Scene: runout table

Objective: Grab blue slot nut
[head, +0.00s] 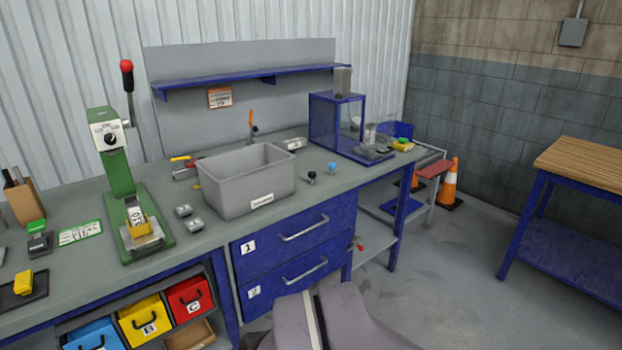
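A small blue piece (332,168), likely the blue slot nut, sits on the grey bench top (345,183) to the right of the grey bin. It is too small to make out its shape well. A small black knob-like piece (311,177) stands just left of it, apart from it. My gripper is not in view; only a grey part of my own body shows at the bottom middle, below and in front of the drawers.
A large grey bin (230,190) stands left of the blue piece. A blue-framed clear enclosure (340,125) is behind it. A green lever press (120,175) stands at left. Blue drawers (292,235) are under the bench. The bench top around the blue piece's front is clear.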

